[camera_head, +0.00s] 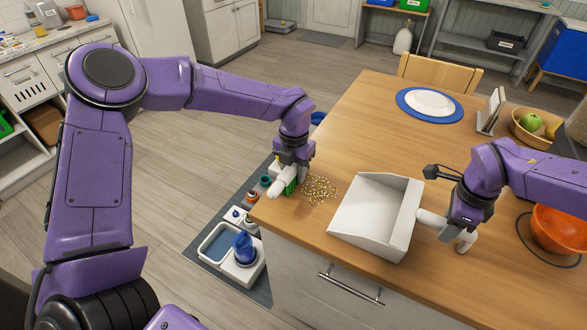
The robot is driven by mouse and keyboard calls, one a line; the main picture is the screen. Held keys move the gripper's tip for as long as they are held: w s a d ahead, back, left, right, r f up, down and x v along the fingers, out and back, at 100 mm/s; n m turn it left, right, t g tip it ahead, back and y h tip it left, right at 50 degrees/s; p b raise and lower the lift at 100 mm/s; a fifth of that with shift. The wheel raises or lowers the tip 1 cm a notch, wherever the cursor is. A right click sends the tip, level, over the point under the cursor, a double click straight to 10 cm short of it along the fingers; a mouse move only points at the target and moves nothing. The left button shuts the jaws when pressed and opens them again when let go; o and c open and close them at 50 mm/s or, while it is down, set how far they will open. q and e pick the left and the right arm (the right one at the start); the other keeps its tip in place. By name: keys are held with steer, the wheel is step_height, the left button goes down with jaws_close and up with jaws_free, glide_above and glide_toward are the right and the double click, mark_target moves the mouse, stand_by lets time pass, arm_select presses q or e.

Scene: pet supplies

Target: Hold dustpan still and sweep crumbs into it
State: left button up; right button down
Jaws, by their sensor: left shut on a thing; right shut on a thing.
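A white dustpan (361,207) lies on the wooden table with its open side facing left. A loose pile of tan crumbs (319,189) lies on the table just left of the dustpan, outside it. My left gripper (283,181) is at the table's left edge, left of the crumbs, shut on a small green brush (291,186) that it mostly hides.
An orange bowl (558,229) stands right of my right gripper. A blue-rimmed plate (429,105), a small stand (492,112) and a fruit bowl (528,126) are at the back. A floor mat (205,243) with pet bowls and a blue-topped dispenser (244,249) lies below the table's left edge.

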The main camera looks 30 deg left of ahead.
arm_select(q)
steer(key=shift+f, duration=0.35)
arm_select(e)
steer(key=shift+s+f, duration=0.2)
steer(key=shift+f, duration=0.15)
arm_select(q)
steer(key=shift+d+r, duration=0.2)
steer(key=shift+d, duration=2.75)
steer(key=shift+d+f, duration=0.1)
steer(key=shift+d, duration=2.75)
steer(key=shift+r, duration=0.2)
steer(key=shift+d, duration=0.1)
steer(key=shift+d+r, duration=0.2)
steer(key=shift+d, duration=2.65)
